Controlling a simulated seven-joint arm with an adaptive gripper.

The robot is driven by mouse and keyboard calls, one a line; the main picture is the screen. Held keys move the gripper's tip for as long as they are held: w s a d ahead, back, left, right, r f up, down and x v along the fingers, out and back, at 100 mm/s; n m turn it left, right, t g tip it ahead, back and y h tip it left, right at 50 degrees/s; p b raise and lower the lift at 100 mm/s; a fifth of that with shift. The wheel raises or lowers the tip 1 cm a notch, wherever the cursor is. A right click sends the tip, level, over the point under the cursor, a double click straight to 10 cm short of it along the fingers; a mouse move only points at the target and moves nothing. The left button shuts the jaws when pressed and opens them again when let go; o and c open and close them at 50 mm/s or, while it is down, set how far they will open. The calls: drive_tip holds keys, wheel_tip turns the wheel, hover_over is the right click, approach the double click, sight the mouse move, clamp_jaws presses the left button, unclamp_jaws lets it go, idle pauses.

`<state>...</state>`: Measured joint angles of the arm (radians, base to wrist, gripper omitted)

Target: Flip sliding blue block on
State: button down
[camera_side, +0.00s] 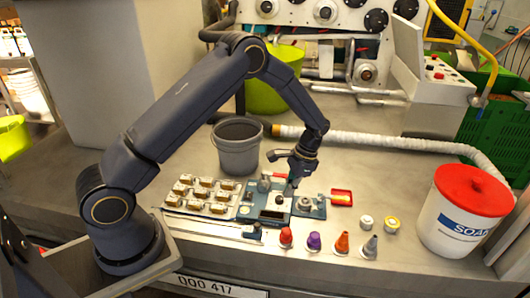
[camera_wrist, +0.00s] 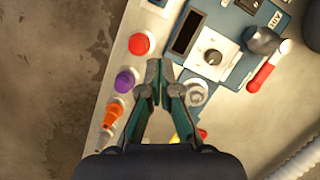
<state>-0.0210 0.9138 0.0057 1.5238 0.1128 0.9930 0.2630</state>
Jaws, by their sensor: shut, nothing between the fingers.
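A small blue block (camera_side: 253,231) sits at the right end of a thin pale rail (camera_side: 205,224) along the front of the work area in the side view. In the wrist view, a bit of blue at the top edge (camera_wrist: 159,3) may be this block, but it is mostly cut off. My gripper (camera_side: 292,186) is above the right part of the blue panel (camera_side: 308,210), to the right of and behind the block, apart from it. In the wrist view my gripper (camera_wrist: 158,76) points down with its fingers together and empty.
The panel carries a dark window (camera_wrist: 187,32), a knob (camera_wrist: 212,57) and a red-handled lever (camera_wrist: 262,76). Red (camera_side: 286,237), purple (camera_side: 314,241), orange (camera_side: 342,243) and grey (camera_side: 370,246) pieces stand along the front. A grey bucket (camera_side: 237,152) is behind; a white red-lidded bucket (camera_side: 455,222) stands right.

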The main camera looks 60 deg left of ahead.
approach(261, 229)
drive_tip(key=f, duration=0.1)
drive_tip(key=w+f, duration=0.1)
drive_tip(key=f, duration=0.1)
drive_tip(key=w+f, duration=0.1)
drive_tip(key=shift+w+d+f, duration=0.15)
drive_tip(key=shift+w+d, duration=0.05)
drive_tip(key=shift+d, duration=0.2)
drive_tip(key=shift+s+a+f, duration=0.1)
drive_tip(key=shift+s+a, duration=0.1)
drive_tip(key=shift+s, duration=0.4)
drive_tip(key=shift+s+a, duration=0.2)
drive_tip(key=shift+s, duration=0.4)
drive_tip(key=shift+s+a+f, duration=0.1)
drive_tip(key=shift+s+a, duration=0.05)
drive_tip(key=shift+s, duration=0.4)
drive_tip(key=s+a, duration=1.6)
drive_tip(key=shift+s+a, duration=0.3)
drive_tip(key=shift+s, duration=0.05)
drive_tip(key=shift+w, duration=0.1)
drive_tip(key=w+d+r, duration=0.2)
drive_tip(key=w+r, duration=0.4)
drive_tip(key=r, duration=0.4)
drive_tip(key=shift+w+r, duration=0.2)
drive_tip(key=shift+d, duration=0.1)
